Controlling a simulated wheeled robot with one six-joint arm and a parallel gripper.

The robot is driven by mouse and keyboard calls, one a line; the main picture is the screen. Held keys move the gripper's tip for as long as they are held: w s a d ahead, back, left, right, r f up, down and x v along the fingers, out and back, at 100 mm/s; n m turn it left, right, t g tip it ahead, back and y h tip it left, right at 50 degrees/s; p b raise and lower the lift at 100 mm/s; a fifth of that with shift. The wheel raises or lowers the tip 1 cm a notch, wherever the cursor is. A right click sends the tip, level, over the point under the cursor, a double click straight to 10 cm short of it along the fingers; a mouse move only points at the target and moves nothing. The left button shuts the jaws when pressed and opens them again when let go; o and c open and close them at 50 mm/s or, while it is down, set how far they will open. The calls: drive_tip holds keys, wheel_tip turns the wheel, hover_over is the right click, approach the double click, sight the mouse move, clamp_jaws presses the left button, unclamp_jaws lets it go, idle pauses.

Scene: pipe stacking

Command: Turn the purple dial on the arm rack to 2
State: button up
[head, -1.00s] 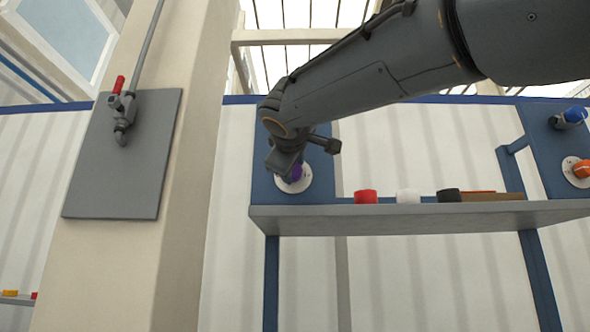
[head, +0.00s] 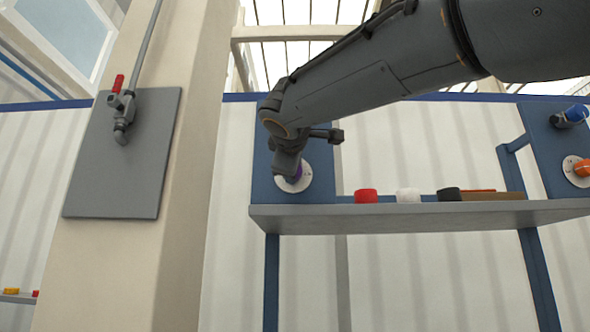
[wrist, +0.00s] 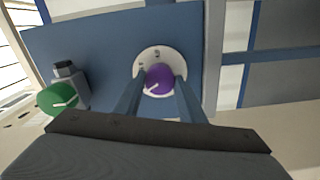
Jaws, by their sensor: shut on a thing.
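The purple dial (wrist: 159,80) sits on a round white plate (wrist: 152,58) fixed to a blue panel (wrist: 100,48). A white pointer line on the dial points toward the lower left in the wrist view. Marks show on the plate, but they are too small to read surely. My gripper (wrist: 155,90) is shut on the dial, one finger at each side. In the head view my gripper (head: 290,172) covers most of the dial (head: 297,172), and part of the white plate (head: 303,180) shows around it.
A green knob (wrist: 58,98) on a grey block is left of the dial in the wrist view. A grey shelf (head: 400,216) below the panel holds a red cap (head: 366,196), a white one (head: 408,195) and a black one (head: 448,194). An orange dial (head: 582,168) is far right.

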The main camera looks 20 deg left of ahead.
drive_tip(key=o, duration=1)
drive_tip(key=shift+o, duration=0.2)
drive_tip(key=b+v, duration=0.2)
drive_tip(key=v, duration=0.5)
drive_tip(key=shift+s, duration=0.4)
